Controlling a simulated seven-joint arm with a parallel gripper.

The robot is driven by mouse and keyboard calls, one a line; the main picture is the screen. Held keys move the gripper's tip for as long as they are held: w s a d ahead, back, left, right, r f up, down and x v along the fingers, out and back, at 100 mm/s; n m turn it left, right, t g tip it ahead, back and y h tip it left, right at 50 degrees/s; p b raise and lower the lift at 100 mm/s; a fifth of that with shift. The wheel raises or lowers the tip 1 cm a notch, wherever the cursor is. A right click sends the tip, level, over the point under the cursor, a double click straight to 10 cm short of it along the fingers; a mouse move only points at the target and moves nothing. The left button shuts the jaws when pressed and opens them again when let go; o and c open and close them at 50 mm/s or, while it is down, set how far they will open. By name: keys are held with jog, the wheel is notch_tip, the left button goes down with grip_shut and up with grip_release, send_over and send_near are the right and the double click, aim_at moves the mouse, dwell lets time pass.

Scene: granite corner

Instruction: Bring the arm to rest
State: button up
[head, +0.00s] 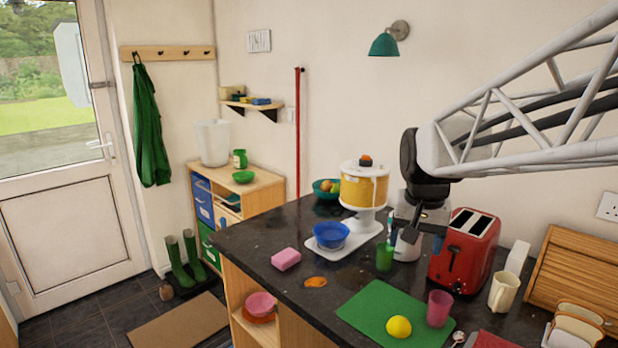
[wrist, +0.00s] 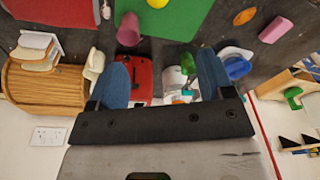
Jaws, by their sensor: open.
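My gripper (head: 420,226) hangs from my white lattice arm at the right of the head view, above the dark counter (head: 315,270). It is in front of the silver appliance and just left of the red toaster (head: 467,245). In the wrist view, the two blue fingers of my gripper (wrist: 162,66) stand apart with nothing held between them. The toaster also shows between and beyond the fingers in the wrist view (wrist: 140,70). From the head view I cannot tell whether the fingers touch anything.
A green cup (head: 385,257) stands below my gripper. A green board (head: 385,315) with a lemon (head: 398,327) and pink cup (head: 439,308) lies in front. A wooden bread box (head: 575,265) is right.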

jog(key=s+a+f+n, duration=0.1)
jog(key=s+f, duration=0.2)
jog(key=s, duration=0.7)
jog(key=s+a+f+n+t, duration=0.1)
jog(key=s+f, duration=0.3)
jog(key=s, duration=0.7)
jog(key=shift+s+f+n, duration=0.25)
jog(key=shift+f+n, duration=0.05)
jog(key=shift+n, duration=0.5)
